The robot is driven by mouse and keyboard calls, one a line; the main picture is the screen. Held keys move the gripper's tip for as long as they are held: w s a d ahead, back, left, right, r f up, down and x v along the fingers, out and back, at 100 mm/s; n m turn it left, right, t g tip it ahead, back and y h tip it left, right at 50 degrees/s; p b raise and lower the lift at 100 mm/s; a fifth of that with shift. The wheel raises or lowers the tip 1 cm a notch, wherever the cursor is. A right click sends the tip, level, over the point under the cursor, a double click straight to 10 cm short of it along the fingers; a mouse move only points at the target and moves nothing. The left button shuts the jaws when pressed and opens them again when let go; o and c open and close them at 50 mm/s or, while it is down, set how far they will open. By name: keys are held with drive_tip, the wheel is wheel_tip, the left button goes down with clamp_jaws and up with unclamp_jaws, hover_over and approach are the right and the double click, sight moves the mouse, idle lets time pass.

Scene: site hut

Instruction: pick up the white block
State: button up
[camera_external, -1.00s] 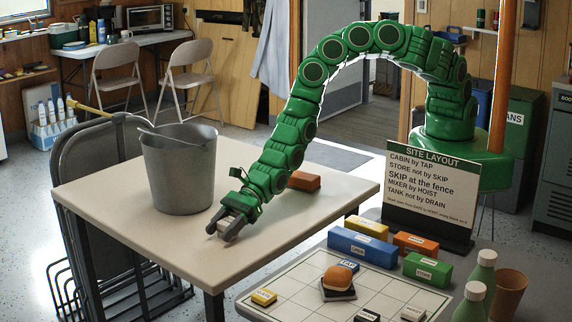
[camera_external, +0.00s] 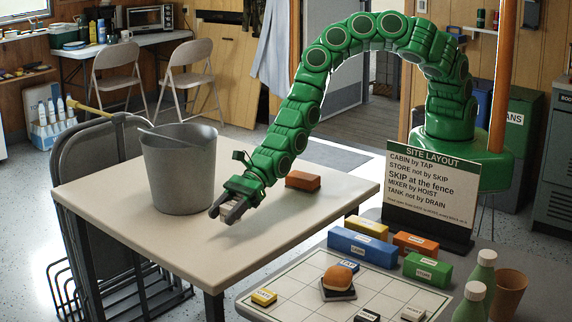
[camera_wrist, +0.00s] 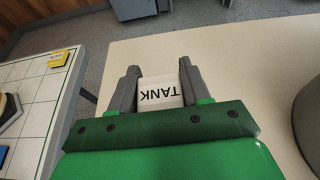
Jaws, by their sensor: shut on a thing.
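The white block (camera_wrist: 160,92) is marked TANK and sits between the two fingers of my gripper (camera_wrist: 159,68) in the wrist view. The fingers are shut on its sides. In the external view my gripper (camera_external: 222,215) is over the beige table, to the right of the grey bucket. The block is hard to make out there, mostly hidden by the fingers.
The grey bucket (camera_external: 180,170) stands close left of my gripper. A red-brown brick (camera_external: 303,180) lies behind it to the right. The gridded board (camera_external: 290,290) with labelled blocks is at the front right. The front part of the beige table (camera_external: 200,245) is clear.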

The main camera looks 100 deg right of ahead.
drive_tip(key=s+r, duration=0.1)
drive_tip(key=s+d+r, duration=0.1)
drive_tip(key=shift+r, duration=0.4)
drive_tip(key=s+d+r, duration=0.4)
drive_tip(key=s+r, duration=0.2)
drive_tip(key=s, duration=0.3)
drive_tip(key=shift+s+d, duration=0.25)
drive_tip(key=shift+s, duration=0.15)
